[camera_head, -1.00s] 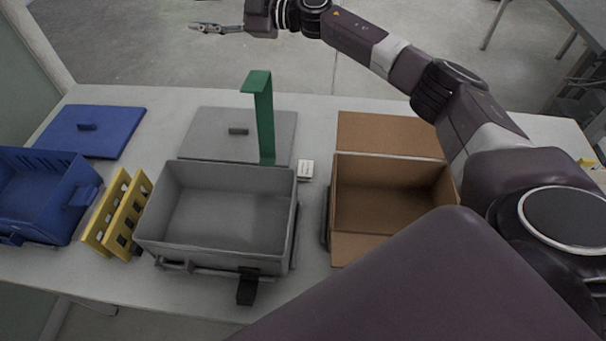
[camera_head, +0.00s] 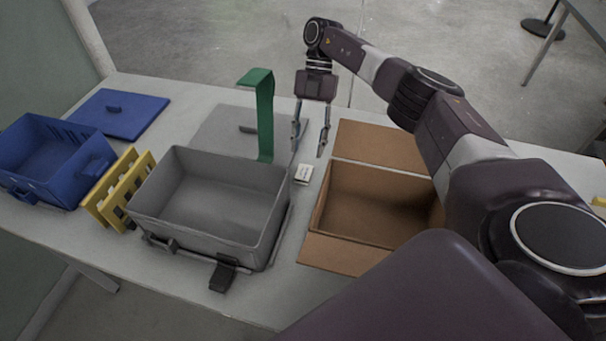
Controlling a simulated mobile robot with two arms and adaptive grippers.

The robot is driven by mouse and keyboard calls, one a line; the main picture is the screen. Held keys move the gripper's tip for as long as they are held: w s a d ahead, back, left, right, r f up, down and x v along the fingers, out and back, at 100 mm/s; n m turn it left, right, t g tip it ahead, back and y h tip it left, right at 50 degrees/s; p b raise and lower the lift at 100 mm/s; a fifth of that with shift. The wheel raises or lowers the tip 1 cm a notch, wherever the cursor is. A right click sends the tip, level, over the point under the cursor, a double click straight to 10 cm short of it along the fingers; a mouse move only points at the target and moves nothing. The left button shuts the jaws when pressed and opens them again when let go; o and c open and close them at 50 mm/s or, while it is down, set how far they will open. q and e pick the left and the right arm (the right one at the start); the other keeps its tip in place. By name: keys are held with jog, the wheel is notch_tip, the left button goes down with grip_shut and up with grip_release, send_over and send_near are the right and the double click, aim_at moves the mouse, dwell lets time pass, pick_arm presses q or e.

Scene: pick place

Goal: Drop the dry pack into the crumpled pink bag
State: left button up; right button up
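A small white pack (camera_head: 303,174) with dark marks on its top lies on the table between the grey bin and the cardboard box; it looks like the dry pack. My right gripper (camera_head: 308,151) points down just behind and above it, fingers apart, with nothing between them. The fingers do not appear to touch the pack. I see no crumpled pink bag in this view. My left gripper is not in view.
A grey bin (camera_head: 160,222) stands left of the pack, with an upright green strip (camera_head: 265,120) behind it. An open cardboard box (camera_head: 330,258) stands right. A yellow rack (camera_head: 124,188) and blue crate (camera_head: 22,150) stand further left. My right arm covers the right side.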

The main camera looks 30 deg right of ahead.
aim_at(304, 172)
jog(key=x, duration=0.2)
jog(key=p+x, duration=0.1)
jog(key=x, duration=0.3)
jog(key=shift+w+d+f+p, duration=0.2)
jog(key=shift+w+f+p, duration=0.05)
jog(key=shift+w+p, duration=0.1)
jog(key=shift+f, duration=0.1)
jog(key=c, duration=0.6)
